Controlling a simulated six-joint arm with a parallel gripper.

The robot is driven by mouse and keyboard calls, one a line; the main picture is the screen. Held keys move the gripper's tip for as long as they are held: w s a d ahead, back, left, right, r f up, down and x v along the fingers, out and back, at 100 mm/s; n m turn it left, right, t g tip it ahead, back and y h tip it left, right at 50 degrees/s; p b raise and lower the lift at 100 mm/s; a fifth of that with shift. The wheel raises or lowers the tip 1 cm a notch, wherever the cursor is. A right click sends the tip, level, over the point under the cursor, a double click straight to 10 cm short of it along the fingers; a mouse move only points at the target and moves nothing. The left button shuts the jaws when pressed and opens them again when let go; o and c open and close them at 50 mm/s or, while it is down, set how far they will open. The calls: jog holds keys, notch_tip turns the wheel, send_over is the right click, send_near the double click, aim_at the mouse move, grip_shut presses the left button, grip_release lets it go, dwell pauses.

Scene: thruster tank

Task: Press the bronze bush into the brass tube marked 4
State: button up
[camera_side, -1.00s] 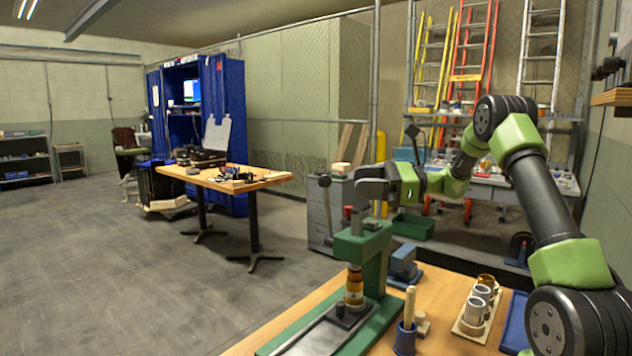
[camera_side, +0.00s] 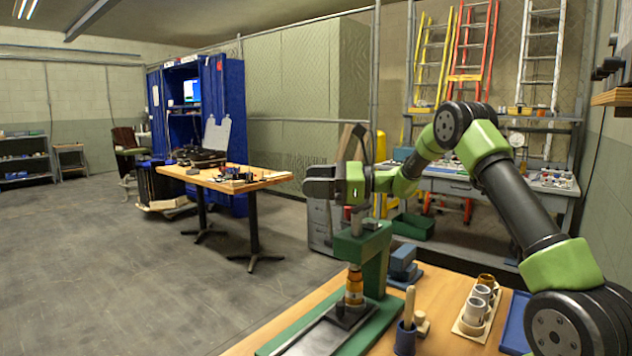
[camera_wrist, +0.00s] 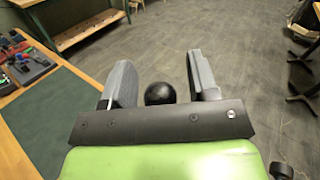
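The green press (camera_side: 372,262) stands on the wooden bench. A brass-coloured tube (camera_side: 354,288) stands upright beneath its ram, with a narrower piece on top; I cannot tell whether this is the bronze bush, nor how deep it sits. No number is readable on the tube. My gripper (camera_side: 310,186) is at the upper left of the press, by the end of its lever. In the wrist view, the black ball knob (camera_wrist: 160,93) lies between the spread fingers of my gripper (camera_wrist: 162,80), with a gap on each side. In the side view the gripper hides the knob.
A light rack (camera_side: 470,326) holds grey cups and an amber piece (camera_side: 486,280). A blue holder (camera_side: 405,338) with a wooden-handled tool stands right of the press. A blue block (camera_side: 402,260) lies behind, and a blue tray (camera_side: 516,325) is at right. Open floor lies left.

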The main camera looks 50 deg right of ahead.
grip_shut()
jog(key=shift+a, duration=0.1)
jog(key=a+f+n+g+h, duration=0.3)
jog(key=a+f+n+h, duration=0.2)
jog(key=a+f, duration=0.5)
jog(key=shift+a+f+n, duration=0.15)
jog(key=shift+f+n, duration=0.7)
jog(key=shift+n, duration=0.15)
jog(key=shift+s, duration=0.1)
jog(key=shift+f, duration=0.1)
